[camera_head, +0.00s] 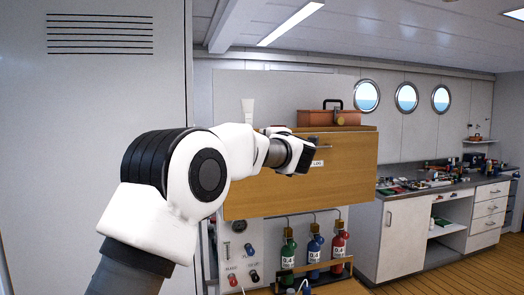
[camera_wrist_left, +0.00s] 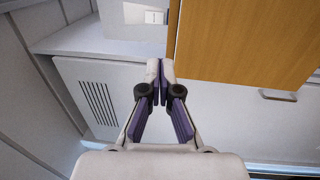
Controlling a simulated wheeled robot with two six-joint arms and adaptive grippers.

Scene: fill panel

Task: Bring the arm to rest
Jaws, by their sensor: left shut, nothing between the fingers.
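My left arm comes in from the lower left of the head view and reaches toward the wooden cabinet (camera_head: 350,175). My left gripper (camera_head: 305,160) is in front of the cabinet's upper part in that view, and part of it is hidden by the wrist. In the left wrist view the gripper (camera_wrist_left: 159,72) is shut with its fingertips together and nothing between them. The wooden cabinet also shows in the left wrist view (camera_wrist_left: 240,40), to the right of the fingertips. My right gripper is not in view.
Green (camera_head: 289,247), blue (camera_head: 314,247) and red (camera_head: 339,245) bottles stand in a rack below the cabinet. An orange toolbox (camera_head: 315,118) sits on top. A cluttered workbench (camera_head: 400,194) is at the right. A grey locker (camera_head: 100,90) stands at the left. Floor shows at the lower right.

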